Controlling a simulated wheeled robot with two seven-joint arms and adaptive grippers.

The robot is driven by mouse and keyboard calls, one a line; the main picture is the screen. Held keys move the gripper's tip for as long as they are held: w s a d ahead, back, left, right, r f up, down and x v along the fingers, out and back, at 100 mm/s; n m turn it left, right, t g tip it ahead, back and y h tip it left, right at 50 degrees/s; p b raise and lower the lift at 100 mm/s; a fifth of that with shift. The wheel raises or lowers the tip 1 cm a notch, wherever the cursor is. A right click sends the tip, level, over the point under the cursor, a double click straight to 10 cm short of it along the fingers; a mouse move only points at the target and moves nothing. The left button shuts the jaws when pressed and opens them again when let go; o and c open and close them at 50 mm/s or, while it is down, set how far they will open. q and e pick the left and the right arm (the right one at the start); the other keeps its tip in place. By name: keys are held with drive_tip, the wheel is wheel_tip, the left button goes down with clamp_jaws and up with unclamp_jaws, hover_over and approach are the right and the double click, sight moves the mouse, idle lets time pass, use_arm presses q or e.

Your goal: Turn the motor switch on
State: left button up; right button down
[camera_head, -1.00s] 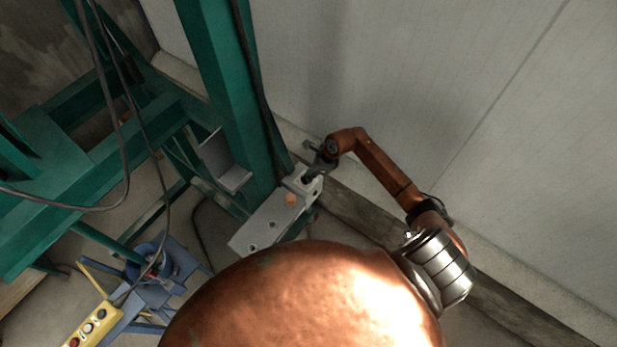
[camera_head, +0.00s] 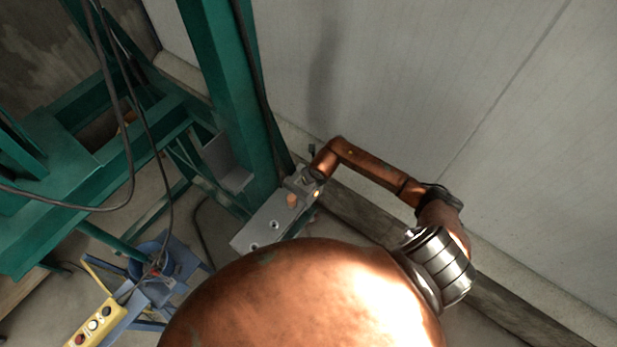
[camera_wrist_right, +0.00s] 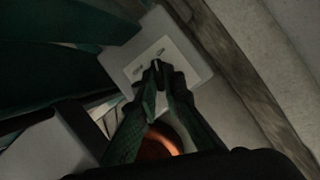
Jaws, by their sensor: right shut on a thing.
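A long pale grey switch box (camera_head: 262,228) stands beside the green post in the head view, with an orange knob and small round fittings on its face. In the right wrist view, a pale plate (camera_wrist_right: 142,68) on the box has small dark marks. My right gripper (camera_wrist_right: 157,70) is over this plate, its fingers together on a small dark switch lever that they mostly hide. In the head view my right gripper (camera_head: 304,180) is at the upper end of the box, just past the orange knob (camera_head: 292,201). My left gripper is not in view.
A green steel frame (camera_head: 225,90) stands to the left, with hanging cables. A yellow button pendant (camera_head: 92,328) is at the lower left beside a blue stand (camera_head: 175,265). A pale wall (camera_head: 420,80) and a floor ledge lie close behind my right arm.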

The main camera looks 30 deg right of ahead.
drive_tip(key=shift+w+a+m+h, duration=0.15)
drive_tip(key=shift+m+h, duration=0.35)
drive_tip(key=shift+m, duration=0.6)
drive_tip(key=c, duration=2)
unclamp_jaws()
drive_tip(key=shift+c, duration=0.2)
drive_tip(key=v, duration=1.2)
